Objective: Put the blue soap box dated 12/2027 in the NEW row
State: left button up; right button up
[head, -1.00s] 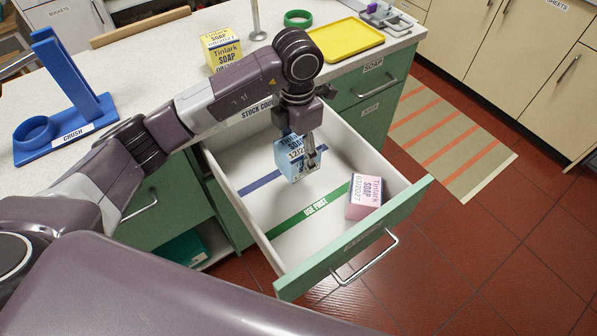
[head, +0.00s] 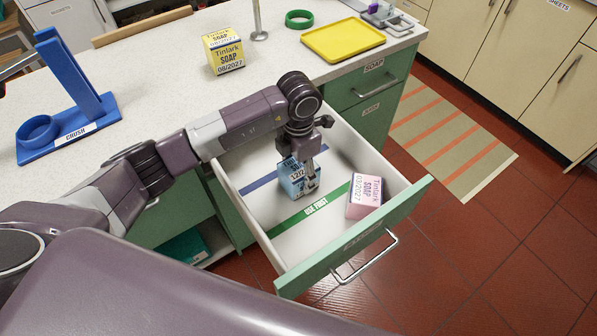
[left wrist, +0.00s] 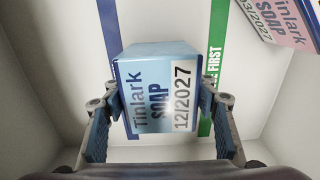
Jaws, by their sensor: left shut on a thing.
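The blue soap box (head: 297,180), dated 12/2027, is down inside the open drawer (head: 290,241). My left gripper (head: 312,176) is shut on it; in the left wrist view the fingers press both sides of the blue soap box (left wrist: 157,90). It appears between the blue stripe (head: 259,181) and the green USE FIRST stripe (head: 291,218), overlapping both stripes in the wrist view. Whether it touches the drawer floor I cannot tell. The blue stripe's wording is hidden. A pink soap box (head: 365,196), dated 03/2027, stands on the front side of the green stripe. My right gripper is not in view.
A yellow soap box (head: 226,53), dated 08/2027, stands on the counter (head: 155,75). A yellow tray (head: 343,40), a green ring (head: 298,19) and the blue CRUSH stand (head: 65,135) are also there. The drawer's front-left floor is clear.

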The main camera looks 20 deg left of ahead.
pick_arm(q)
jog(key=o, duration=1.2)
jog(key=shift+o, duration=1.2)
jog(key=shift+r, duration=0.1)
notch_tip(320, 180, up, 12)
jog(key=shift+r+b, duration=0.1)
jog(key=shift+b, duration=0.5)
